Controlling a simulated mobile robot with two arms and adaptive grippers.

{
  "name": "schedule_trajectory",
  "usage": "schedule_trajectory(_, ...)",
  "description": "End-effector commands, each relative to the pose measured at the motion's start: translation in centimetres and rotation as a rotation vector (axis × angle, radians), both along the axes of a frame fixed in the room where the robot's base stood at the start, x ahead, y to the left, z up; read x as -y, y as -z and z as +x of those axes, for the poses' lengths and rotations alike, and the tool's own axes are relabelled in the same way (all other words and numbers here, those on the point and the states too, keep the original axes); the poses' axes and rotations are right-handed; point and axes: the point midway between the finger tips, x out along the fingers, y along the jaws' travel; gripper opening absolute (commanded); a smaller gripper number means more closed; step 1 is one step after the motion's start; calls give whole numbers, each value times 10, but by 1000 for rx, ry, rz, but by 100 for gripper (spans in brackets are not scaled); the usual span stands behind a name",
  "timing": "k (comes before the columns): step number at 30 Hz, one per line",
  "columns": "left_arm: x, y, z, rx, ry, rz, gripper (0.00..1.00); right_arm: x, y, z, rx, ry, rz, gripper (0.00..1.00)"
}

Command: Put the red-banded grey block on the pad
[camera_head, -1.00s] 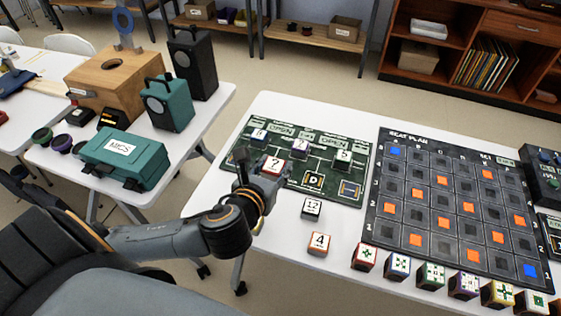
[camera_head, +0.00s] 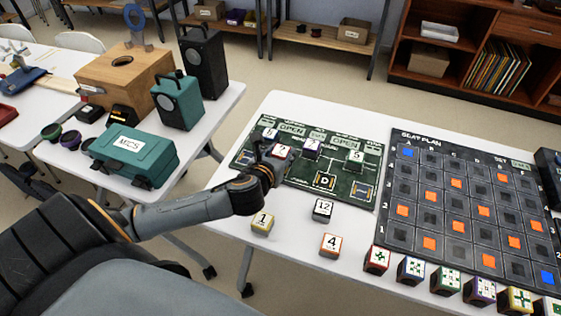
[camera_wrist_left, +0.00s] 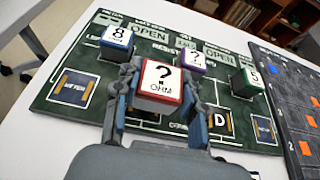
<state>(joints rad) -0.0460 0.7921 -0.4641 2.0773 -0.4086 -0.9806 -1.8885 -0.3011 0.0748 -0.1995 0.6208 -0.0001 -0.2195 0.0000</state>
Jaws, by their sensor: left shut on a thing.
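My left gripper (camera_head: 268,160) is shut on a block with a red band and a "?" on its pale top (camera_head: 281,152). In the left wrist view the block (camera_wrist_left: 161,82) sits between the two fingers (camera_wrist_left: 162,95), its "? OHM" label facing the camera. It is over the green board (camera_head: 296,191), in front of the row of blocks standing there. Whether it touches the board I cannot tell. The board carries framed square pads, one marked D (camera_head: 325,181) and others at the sides (camera_wrist_left: 76,88). Which one is the task's pad is unclear. My right gripper is out of view.
On the board stand a blue-banded block (camera_wrist_left: 117,41), a purple-banded block (camera_wrist_left: 193,60) and a green-banded block (camera_wrist_left: 248,81). Yellow (camera_head: 263,223), black (camera_head: 322,209) and orange (camera_head: 331,245) blocks stand on the white table in front. The seat plan board (camera_head: 419,185) lies right.

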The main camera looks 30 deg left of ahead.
Motion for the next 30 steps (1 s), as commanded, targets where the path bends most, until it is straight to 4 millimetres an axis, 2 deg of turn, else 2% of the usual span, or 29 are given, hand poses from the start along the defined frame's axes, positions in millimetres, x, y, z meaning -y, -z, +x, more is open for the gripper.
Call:
schedule_trajectory(3,-7,12,6,-1,-2,0,8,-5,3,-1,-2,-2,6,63)
schedule_trajectory(9,-5,39,6,-1,-1,-2,8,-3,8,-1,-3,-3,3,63)
schedule_trajectory(21,-5,43,6,-1,0,0,8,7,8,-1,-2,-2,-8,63)
schedule_trajectory(22,-5,43,6,-1,0,0,47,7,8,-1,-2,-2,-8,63)
schedule_trajectory(24,-5,42,6,-1,0,0,61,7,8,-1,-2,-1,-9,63)
schedule_trajectory(25,-5,42,6,-1,0,0,63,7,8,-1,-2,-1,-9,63)
schedule_trajectory(30,-5,42,6,-1,0,0,63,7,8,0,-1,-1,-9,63)
